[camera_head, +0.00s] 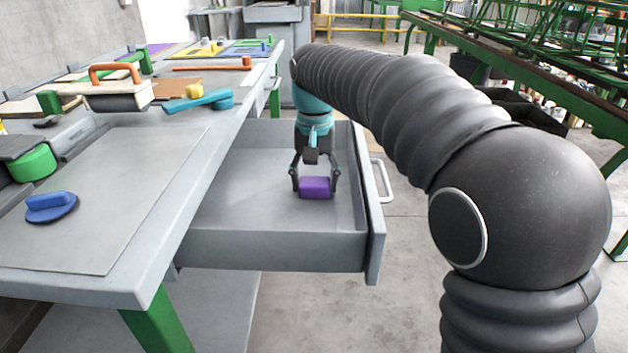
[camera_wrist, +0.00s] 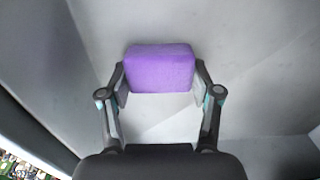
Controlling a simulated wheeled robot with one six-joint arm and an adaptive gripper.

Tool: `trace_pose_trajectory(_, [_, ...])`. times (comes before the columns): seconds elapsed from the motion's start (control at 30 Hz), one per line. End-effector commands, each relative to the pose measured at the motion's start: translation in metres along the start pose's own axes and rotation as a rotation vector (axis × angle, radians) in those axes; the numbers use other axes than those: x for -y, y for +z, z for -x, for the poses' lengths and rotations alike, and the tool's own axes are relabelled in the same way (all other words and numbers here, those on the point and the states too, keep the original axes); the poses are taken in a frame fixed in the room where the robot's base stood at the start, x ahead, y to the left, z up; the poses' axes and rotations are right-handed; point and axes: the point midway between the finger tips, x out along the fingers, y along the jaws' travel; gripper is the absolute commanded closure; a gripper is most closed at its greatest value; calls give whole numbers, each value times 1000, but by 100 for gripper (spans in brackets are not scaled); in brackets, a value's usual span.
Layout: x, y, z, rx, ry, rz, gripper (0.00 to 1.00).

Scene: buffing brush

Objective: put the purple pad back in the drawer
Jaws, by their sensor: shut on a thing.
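The purple pad (camera_head: 315,187) is a small block held between the fingers of my gripper (camera_head: 314,180). My gripper points down inside the open grey drawer (camera_head: 270,248), toward its far end. The wrist view shows the purple pad (camera_wrist: 160,68) between the two fingertips of my gripper (camera_wrist: 160,82), with the grey drawer interior around it. The pad is low in the drawer; I cannot tell whether it touches the drawer floor.
The drawer is pulled out from the grey workbench (camera_head: 100,235), its front with handle (camera_head: 381,180) at the right. The rest of the drawer floor is clear. On the bench are a blue round tool (camera_head: 51,207), an orange-handled roller (camera_head: 115,92) and a teal brush (camera_head: 200,101).

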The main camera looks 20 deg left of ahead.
Motion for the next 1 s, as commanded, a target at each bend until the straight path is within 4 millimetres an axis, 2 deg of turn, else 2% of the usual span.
trace_pose_trajectory(0.17, [0,0,-3,0,0,0,74])
trace_pose_trajectory(0.2, [0,0,-3,0,0,0,32])
trace_pose_trajectory(0.3, [0,0,-3,0,0,0,12])
trace_pose_trajectory(0.7, [0,0,3,-1,0,0,12])
trace_pose_trajectory(0.87, [0,-1,25,-3,-1,0,12])
trace_pose_trajectory(1.0, [0,-1,54,-4,-1,0,12])
